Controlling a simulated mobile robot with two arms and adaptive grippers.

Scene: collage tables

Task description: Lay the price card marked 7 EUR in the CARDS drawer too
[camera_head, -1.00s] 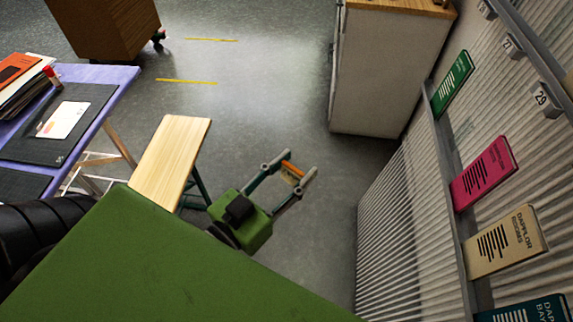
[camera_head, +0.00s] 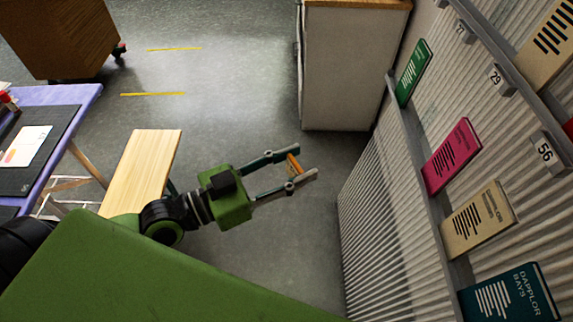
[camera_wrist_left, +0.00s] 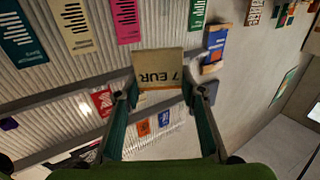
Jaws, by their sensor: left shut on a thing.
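The 7 EUR price card (camera_wrist_left: 158,68) is a small tan card, and its print faces the left wrist camera. My left gripper (camera_wrist_left: 160,90) is shut on it, one finger at each side. In the head view, my left gripper (camera_head: 302,163) reaches out to the right over the grey floor. The card shows there as a thin orange-tan strip (camera_head: 293,164) between the fingertips. No drawer marked CARDS can be made out. My right gripper is not in view.
A white cabinet (camera_head: 345,70) with a wooden top stands ahead. A ribbed wall rack (camera_head: 385,200) with booklets and number tags runs along the right. A wooden stool (camera_head: 143,165) and a purple table (camera_head: 70,150) are at left. The floor between is clear.

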